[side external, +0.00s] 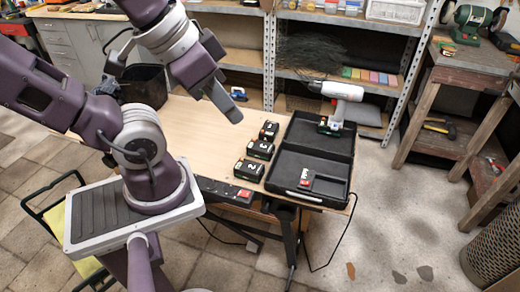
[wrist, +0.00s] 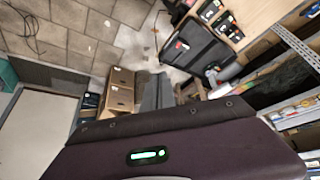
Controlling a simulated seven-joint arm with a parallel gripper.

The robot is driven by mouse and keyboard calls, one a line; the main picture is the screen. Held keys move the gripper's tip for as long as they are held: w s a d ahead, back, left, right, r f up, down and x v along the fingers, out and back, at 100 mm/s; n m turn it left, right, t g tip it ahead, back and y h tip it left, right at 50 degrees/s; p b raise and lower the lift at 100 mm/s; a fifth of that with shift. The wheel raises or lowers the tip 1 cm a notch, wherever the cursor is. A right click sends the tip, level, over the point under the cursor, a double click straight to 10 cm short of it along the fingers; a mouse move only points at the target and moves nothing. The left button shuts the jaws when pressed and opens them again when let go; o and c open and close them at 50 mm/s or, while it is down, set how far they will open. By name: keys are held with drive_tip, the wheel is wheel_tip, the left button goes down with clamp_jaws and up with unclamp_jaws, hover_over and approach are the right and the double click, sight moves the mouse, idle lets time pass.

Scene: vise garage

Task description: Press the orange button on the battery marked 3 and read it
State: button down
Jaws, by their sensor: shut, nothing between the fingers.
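Three black batteries with white number labels stand in a row on the wooden bench: a near one (side external: 249,170), a middle one (side external: 260,149) and a far one (side external: 269,131). The near label looks like a 2; the other numbers are too small to read surely. Another battery (side external: 305,178) lies in the open black case (side external: 328,144). I cannot make out an orange button or any lit reading. My gripper (side external: 234,115) is shut and empty, in the air above and left of the row. In the wrist view its fingers (wrist: 158,92) point away from the batteries (wrist: 208,10).
A white and green drill (side external: 342,92) stands at the case's far edge. The case, also in the wrist view (wrist: 203,44), fills the bench's right side. Metal shelving (side external: 235,62) stands behind. Bare bench top (side external: 195,130) lies left of the batteries.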

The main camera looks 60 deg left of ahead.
idle(0.7)
drive_tip(key=w+a+f+n+g+h, duration=0.25)
drive_tip(key=w+n+h, duration=0.6)
drive_tip(key=w, duration=0.85)
drive_tip(key=w+a+f+n+t+y, duration=0.1)
drive_tip(key=w+a+f+n+t, duration=0.1)
drive_tip(key=w+a+f+n, duration=0.35)
drive_tip(key=w+a+f+n+t+y, duration=0.1)
drive_tip(key=w+a+f+n+t, duration=0.1)
drive_tip(key=a, duration=0.6)
drive_tip(key=s+a+f+n+t+y, duration=0.1)
drive_tip(key=a+f+n, duration=0.3)
drive_tip(key=a+f, duration=0.5)
drive_tip(key=s+a+f+n+t+y, duration=0.1)
drive_tip(key=s+a+f+n+y, duration=0.3)
drive_tip(key=a+f, duration=0.4)
drive_tip(key=shift+s+a+f+n, duration=0.25)
drive_tip(key=shift+a+f+n, duration=0.25)
drive_tip(key=shift+a, duration=0.65)
